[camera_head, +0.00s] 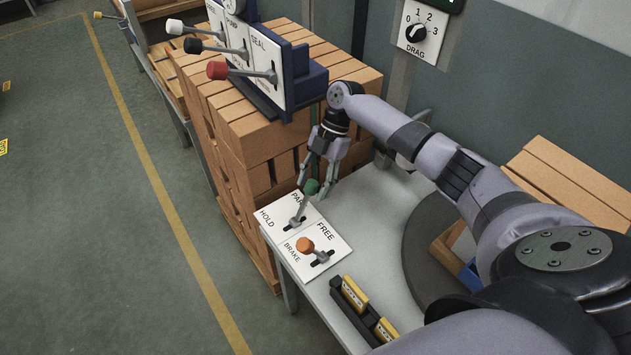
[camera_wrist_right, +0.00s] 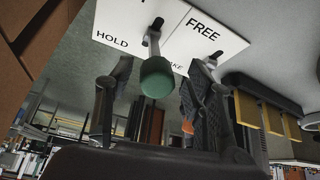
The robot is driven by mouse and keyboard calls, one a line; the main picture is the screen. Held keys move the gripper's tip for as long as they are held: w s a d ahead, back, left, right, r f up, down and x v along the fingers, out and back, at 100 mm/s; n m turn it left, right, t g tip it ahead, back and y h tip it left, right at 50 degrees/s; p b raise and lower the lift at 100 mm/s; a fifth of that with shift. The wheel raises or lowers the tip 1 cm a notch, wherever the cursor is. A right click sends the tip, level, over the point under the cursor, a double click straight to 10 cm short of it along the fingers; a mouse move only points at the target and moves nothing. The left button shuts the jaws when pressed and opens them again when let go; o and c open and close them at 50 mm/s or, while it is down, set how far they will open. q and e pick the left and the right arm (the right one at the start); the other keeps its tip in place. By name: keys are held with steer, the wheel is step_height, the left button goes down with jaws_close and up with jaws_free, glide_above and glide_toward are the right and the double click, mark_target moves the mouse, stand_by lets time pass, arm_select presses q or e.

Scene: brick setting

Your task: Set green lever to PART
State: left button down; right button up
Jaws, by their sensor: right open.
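A white panel (camera_head: 270,232) with the words HOLD, PAR…, FREE and BRAKE lies on the light grey table. The green lever (camera_head: 311,187) rises from a slot between HOLD and the partly hidden PAR… label, its knob tilted toward the back. My right gripper (camera_head: 315,186) is open, with its fingers pointing down around the green knob. In the right wrist view the green knob (camera_wrist_right: 157,78) shows between the two spread fingers (camera_wrist_right: 150,95), and I cannot tell whether they touch it. My left gripper is not in view.
An orange lever (camera_head: 305,245) stands close by on the same panel. A black holder with yellow blocks (camera_head: 355,293) lies at the table's front. Stacked bricks (camera_head: 245,130) carry a panel with white, black and red levers (camera_head: 217,70). A DRAG dial (camera_head: 416,33) is on the wall.

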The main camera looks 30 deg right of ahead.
steer(key=v, duration=1.2)
